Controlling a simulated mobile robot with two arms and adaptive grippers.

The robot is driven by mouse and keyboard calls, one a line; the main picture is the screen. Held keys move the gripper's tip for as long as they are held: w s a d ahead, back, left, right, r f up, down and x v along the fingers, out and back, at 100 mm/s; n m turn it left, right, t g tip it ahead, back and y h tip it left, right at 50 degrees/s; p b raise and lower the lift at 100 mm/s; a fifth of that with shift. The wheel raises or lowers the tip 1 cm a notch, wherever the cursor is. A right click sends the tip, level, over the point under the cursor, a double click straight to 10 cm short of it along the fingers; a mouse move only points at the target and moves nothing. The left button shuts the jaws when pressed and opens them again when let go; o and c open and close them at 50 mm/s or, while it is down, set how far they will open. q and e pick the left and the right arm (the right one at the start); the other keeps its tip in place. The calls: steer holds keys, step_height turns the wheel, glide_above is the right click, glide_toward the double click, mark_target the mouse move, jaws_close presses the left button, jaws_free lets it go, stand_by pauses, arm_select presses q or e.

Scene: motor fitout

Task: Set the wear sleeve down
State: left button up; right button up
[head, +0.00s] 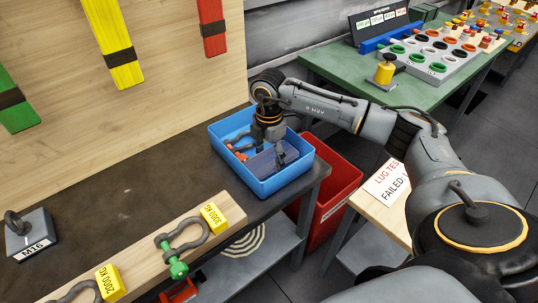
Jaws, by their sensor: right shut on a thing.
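My right gripper (283,153) reaches down inside the blue bin (282,184), between its walls. It is shut on a small dark piece, which I take to be the wear sleeve; the fingers and the bin's shadow hide most of it. I cannot tell whether the piece touches the bin floor. A dark blue block or divider shows beside the fingers, and a grey shackle with a red pin (238,153) lies at the bin's left side. My left gripper is not in view.
A red bin (340,181) stands lower, right of the dark bench (110,208). A wooden board (140,257) in front holds shackles with yellow tags. A grey M16 block (30,236) sits at left. Slings with black bands hang on the wooden wall. The bench middle is clear.

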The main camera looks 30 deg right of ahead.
mark_target(269, 158)
steer(key=shift+f, duration=0.5)
steer(key=shift+f, duration=0.1)
steer(key=o, duration=1.2)
steer(key=shift+r, duration=0.45)
step_height(269, 158, up, 11)
steer(key=b, duration=0.2)
steer(key=shift+r, duration=0.2)
